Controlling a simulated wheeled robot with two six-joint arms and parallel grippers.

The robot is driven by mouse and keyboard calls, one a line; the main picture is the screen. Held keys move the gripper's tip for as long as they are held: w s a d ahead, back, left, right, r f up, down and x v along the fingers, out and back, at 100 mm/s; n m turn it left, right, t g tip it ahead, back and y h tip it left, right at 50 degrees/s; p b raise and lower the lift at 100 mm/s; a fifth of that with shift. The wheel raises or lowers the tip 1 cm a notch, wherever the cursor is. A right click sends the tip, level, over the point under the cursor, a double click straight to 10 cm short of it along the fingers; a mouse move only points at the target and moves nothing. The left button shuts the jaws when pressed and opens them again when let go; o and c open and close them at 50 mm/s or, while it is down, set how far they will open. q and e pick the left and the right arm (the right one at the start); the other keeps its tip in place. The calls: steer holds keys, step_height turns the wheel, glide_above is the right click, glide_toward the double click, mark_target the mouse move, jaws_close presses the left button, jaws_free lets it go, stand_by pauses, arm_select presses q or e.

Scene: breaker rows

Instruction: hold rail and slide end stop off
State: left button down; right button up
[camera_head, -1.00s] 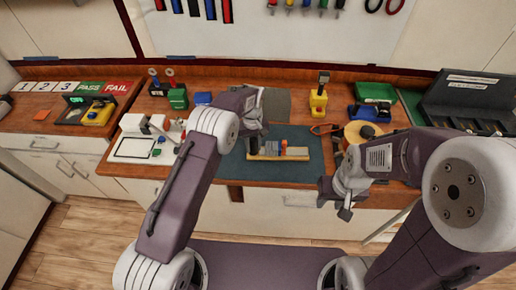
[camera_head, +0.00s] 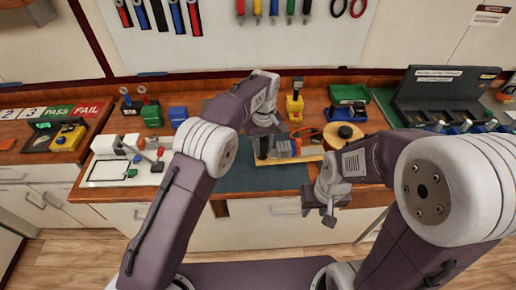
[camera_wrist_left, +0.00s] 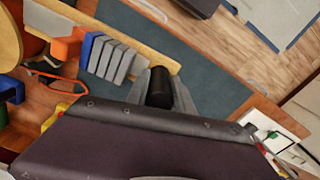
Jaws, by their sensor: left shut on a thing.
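The rail assembly (camera_head: 312,158) has a pale wood-coloured strip carrying grey breakers, a blue piece and an orange block that looks like the end stop (camera_head: 297,146). In the left wrist view the grey breakers (camera_wrist_left: 110,60) stand in a row, with the orange block (camera_wrist_left: 68,47) at the far end. My left gripper (camera_wrist_left: 160,92) is shut on a black upright piece (camera_wrist_left: 160,86) at the rail's near end. In the head view my left gripper (camera_head: 264,137) is at the rail's left end. My right gripper (camera_head: 328,205) hangs in front of the bench, apart from the rail; its jaw opening is unclear.
A blue-grey mat (camera_head: 245,178) covers the bench middle. A yellow tape roll (camera_head: 343,134), a yellow holder (camera_head: 295,107) and a green tray (camera_head: 348,93) stand behind and right. A white fixture (camera_head: 125,160) stands left.

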arm_select(q)
steer(key=shift+w+a+f+b, duration=0.25)
steer(key=shift+a+f, duration=0.2)
steer(key=shift+w+a+f+b, duration=0.2)
steer(key=shift+a+f, duration=0.25)
steer(key=shift+w+a+f+b, duration=0.25)
steer(key=shift+w+a+f, duration=0.45)
steer(key=shift+a+f, duration=0.75)
steer(key=shift+w+a+f+b, duration=0.2)
steer(key=shift+w+a+f, duration=0.45)
steer(key=shift+a+f, duration=0.85)
steer(key=shift+w+a+f+b, duration=0.25)
steer(key=shift+w+a+f, duration=0.45)
steer(key=shift+a+f, duration=0.75)
steer(key=shift+f, duration=0.2)
